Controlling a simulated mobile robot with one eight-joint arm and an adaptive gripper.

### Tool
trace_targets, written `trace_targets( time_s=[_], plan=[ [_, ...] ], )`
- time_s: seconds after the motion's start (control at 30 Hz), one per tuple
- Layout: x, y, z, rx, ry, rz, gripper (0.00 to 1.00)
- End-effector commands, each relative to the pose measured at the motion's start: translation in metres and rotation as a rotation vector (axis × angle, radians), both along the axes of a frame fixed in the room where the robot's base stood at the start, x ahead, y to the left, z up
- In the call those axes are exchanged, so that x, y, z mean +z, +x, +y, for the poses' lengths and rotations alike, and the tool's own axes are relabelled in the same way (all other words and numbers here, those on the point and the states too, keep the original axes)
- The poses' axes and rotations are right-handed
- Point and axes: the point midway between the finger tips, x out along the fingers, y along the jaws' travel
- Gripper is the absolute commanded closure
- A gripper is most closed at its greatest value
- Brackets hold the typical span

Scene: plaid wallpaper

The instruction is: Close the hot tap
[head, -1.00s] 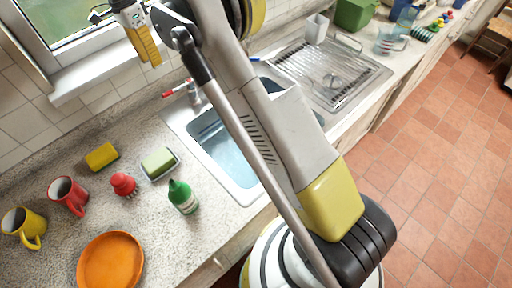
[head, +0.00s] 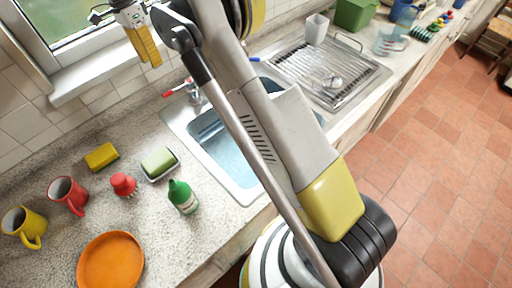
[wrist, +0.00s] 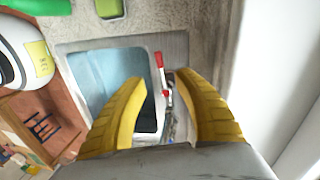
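The hot tap's red handle (head: 177,89) sticks out to the left of the metal tap behind the sink (head: 243,190). In the wrist view the red handle (wrist: 159,60) lies between and just beyond the yellow fingertips. A blue handle (head: 254,59) shows on the other side of the tap; my arm hides the tap's middle. My gripper (head: 150,62) is up by the window, apart from the tap. In the wrist view my gripper (wrist: 163,80) is open, with nothing held between its fingers.
A green bottle (head: 182,197), a soap dish (head: 160,164), a yellow sponge (head: 102,156), a red brush (head: 123,184), mugs and an orange plate (head: 110,262) stand on the left counter. A drying rack (head: 322,72) is right of the sink. The window sill (head: 110,78) is close below my gripper.

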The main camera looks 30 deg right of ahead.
Motion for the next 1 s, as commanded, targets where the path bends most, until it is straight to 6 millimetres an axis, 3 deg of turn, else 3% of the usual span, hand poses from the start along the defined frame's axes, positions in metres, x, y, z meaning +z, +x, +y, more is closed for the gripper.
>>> trace_targets(
  time_s=[0.07, 0.17, 0.2, 0.43, 0.57, 0.8, 1.0],
  plan=[
    [0.000, 0.000, 0.000, 0.000, 0.000, 0.000, 0.64],
    [0.000, 0.000, 0.000, 0.000, 0.000, 0.000, 0.95],
    [0.000, 0.000, 0.000, 0.000, 0.000, 0.000, 1.00],
    [-0.004, 0.002, 0.000, 0.117, 0.033, -0.030, 1.00],
    [-0.012, 0.007, -0.002, 0.411, 0.094, -0.109, 1.00],
    [-0.026, 0.013, -0.004, 1.114, 0.118, -0.302, 1.00],
    [-0.030, 0.012, -0.006, 1.492, 0.056, -0.388, 1.00]
  ],
)
